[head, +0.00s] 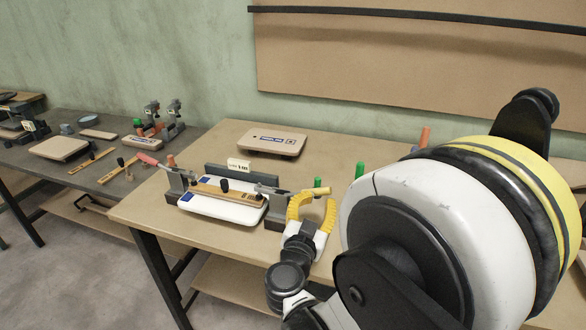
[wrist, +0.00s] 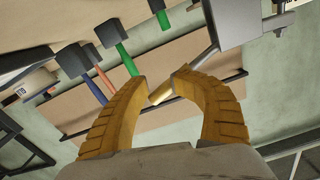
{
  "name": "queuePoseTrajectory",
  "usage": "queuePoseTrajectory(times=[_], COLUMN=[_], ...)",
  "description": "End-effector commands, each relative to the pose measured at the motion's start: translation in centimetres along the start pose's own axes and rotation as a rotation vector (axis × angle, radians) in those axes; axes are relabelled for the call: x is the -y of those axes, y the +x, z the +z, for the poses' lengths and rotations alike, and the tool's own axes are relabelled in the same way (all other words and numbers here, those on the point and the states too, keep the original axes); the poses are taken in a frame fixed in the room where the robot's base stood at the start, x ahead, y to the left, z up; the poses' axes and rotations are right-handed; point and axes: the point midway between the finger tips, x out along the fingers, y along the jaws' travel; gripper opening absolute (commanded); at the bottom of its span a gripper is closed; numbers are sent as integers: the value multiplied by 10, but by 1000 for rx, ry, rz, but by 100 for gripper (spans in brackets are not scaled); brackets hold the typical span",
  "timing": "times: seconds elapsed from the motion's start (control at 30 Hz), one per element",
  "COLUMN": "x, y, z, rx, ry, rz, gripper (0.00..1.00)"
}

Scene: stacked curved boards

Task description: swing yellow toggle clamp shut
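The yellow toggle clamp shows its yellow handle (head: 315,191) at the right end of the fixture, sticking out to the right. In the wrist view the handle (wrist: 161,93) lies between my fingertips, with its grey metal lever running up to a grey block. My gripper (head: 312,207) has yellow ribbed fingers around the handle's end. In the wrist view the gripper (wrist: 158,80) is open, with a gap between its tips; the handle lies close to the right finger, and I cannot tell whether they touch. A white board (head: 225,207) lies in the fixture under a wooden strip (head: 213,189).
A second clamp with a red handle (head: 149,160) stands at the fixture's left end. A tan board (head: 272,143) lies at the table's back. A dark table (head: 60,176) with boards and tools is at left.

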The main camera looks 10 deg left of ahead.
Motion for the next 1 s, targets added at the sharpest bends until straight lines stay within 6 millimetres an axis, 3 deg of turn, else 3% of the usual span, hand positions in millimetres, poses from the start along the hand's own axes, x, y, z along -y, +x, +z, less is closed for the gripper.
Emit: queuePoseTrajectory(times=[0.6, 1.0], x=[1, 1], y=[-63, -68], z=[0, -2], rx=[2, 1], ry=[0, 1], rz=[-1, -1], gripper=[40, 40])
